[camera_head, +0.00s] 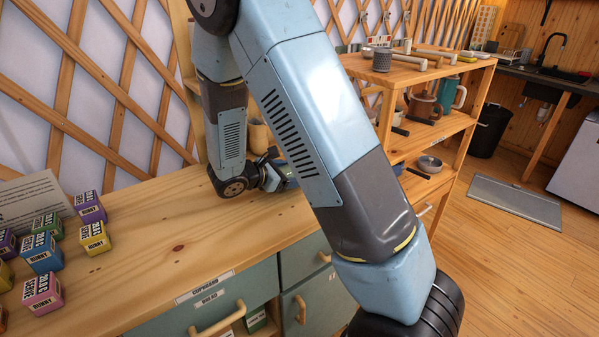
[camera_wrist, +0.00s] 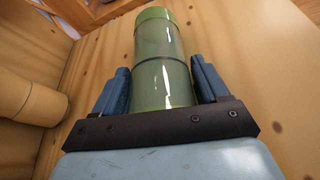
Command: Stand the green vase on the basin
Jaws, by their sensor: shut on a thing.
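The green vase (camera_wrist: 160,62) is a glossy, banded cylinder in the wrist view. It lies between the two blue fingers of my gripper (camera_wrist: 164,84), which are shut on it. Wood surface shows behind the vase; I cannot tell whether the vase touches it. In the head view my gripper (camera_head: 280,174) is low over the far end of the wooden counter, partly behind my arm, and the vase is hidden there. A black sink basin (camera_head: 572,76) is set in the dark worktop at the far right back; I cannot tell whether it is the task's basin.
A tan cylindrical vessel (camera_wrist: 32,100) stands close left of my gripper. Several coloured small boxes (camera_head: 42,252) and a paper sheet (camera_head: 32,203) occupy the left of the counter (camera_head: 170,240). A wooden shelf (camera_head: 455,130) holds vessels. Floor is open at right, with a grey mat (camera_head: 515,203).

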